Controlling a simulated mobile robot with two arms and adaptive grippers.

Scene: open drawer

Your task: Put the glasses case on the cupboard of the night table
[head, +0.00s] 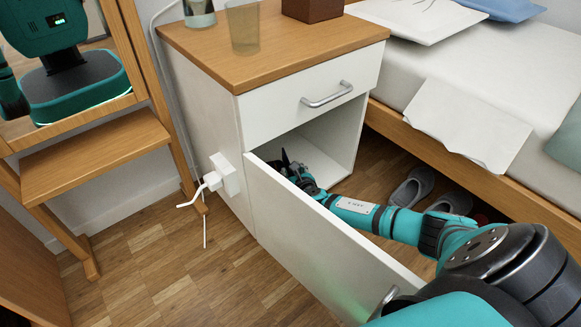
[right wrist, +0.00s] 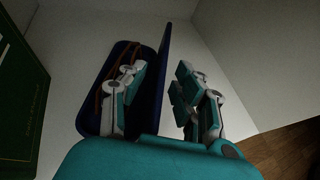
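The glasses case (right wrist: 92,115) is dark blue and stands open in the right wrist view, with brown-rimmed glasses (right wrist: 103,85) inside. Its raised lid (right wrist: 163,75) rises between the two fingers of my right gripper (right wrist: 160,90). The fingers are apart, one over the case's inside and one beyond the lid, with gaps visible. In the head view my right gripper (head: 290,172) is inside the open cupboard of the white night table (head: 203,125), partly hidden by the cupboard door (head: 310,235). My left gripper is not in view.
The drawer (head: 300,105) above the cupboard is shut. A glass (head: 243,28) and a brown box (head: 312,8) stand on the table top. A dark green book (right wrist: 20,100) is left of the case. The bed and slippers (head: 410,188) are at right.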

